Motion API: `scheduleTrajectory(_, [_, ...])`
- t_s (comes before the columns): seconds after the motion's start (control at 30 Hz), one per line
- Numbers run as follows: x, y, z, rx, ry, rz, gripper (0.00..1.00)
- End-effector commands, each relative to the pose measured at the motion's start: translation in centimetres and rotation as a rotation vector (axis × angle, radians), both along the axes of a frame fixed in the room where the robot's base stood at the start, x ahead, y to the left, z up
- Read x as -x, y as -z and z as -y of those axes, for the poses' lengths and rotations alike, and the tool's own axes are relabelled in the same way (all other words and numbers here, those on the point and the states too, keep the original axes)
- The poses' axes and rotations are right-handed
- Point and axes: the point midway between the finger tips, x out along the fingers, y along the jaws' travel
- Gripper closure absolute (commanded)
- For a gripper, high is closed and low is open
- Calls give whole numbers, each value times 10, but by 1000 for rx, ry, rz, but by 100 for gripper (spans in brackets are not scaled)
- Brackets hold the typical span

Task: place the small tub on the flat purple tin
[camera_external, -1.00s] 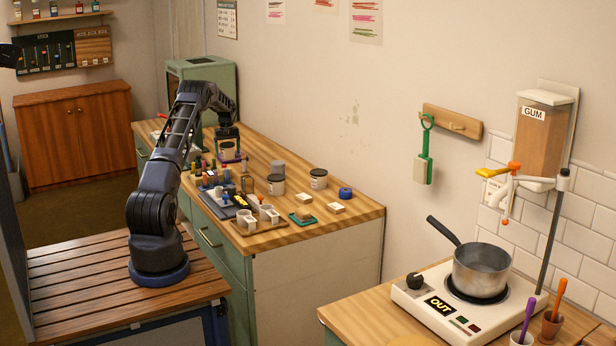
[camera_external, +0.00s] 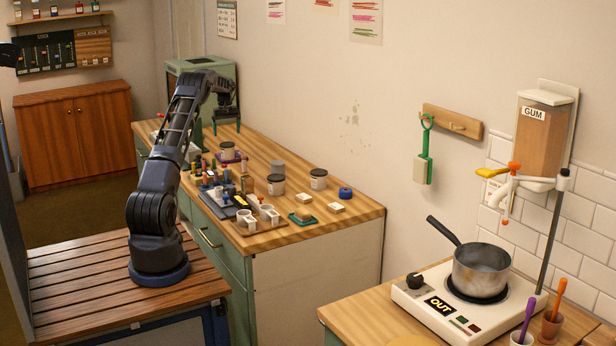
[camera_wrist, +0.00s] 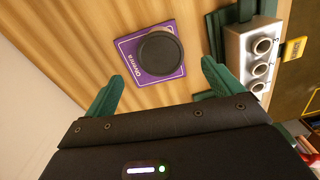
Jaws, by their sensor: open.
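The small tub (camera_external: 227,153), pale with a dark lid, stands upright in the far part of the table. The flat purple tin (camera_external: 238,158) lies beneath it, its edge showing around the tub's foot. In the wrist view the tub's dark round lid (camera_wrist: 160,53) covers the right part of the purple tin (camera_wrist: 131,66), and the tin's lettered side shows at left. My gripper (camera_external: 226,130) is open and empty above the tub, apart from it. Its green fingers (camera_wrist: 162,71) are spread wide in the wrist view. The exact contact between tub and tin is hidden.
A green cabinet (camera_external: 200,78) stands behind my gripper at the back. Several bottles and a grey rack (camera_external: 222,199) crowd the table's left front. Bare wood (camera_external: 256,143) lies right of the tub.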

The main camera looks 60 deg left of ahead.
Motion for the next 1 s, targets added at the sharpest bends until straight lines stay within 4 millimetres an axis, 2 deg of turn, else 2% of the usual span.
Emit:
scheduleTrajectory(0.2, [0,-19,0,-1,0,0,8])
scheduleTrajectory(0.5, [0,-22,1,-1,1,0,8])
scheduleTrajectory(0.6, [-5,-31,8,-4,13,4,8])
scheduleTrajectory(0.67, [-10,-41,20,-8,30,8,8])
scheduleTrajectory(0.77, [-24,-68,50,-17,74,19,8])
scheduleTrajectory(1.0, [-48,-140,145,-45,210,50,8])
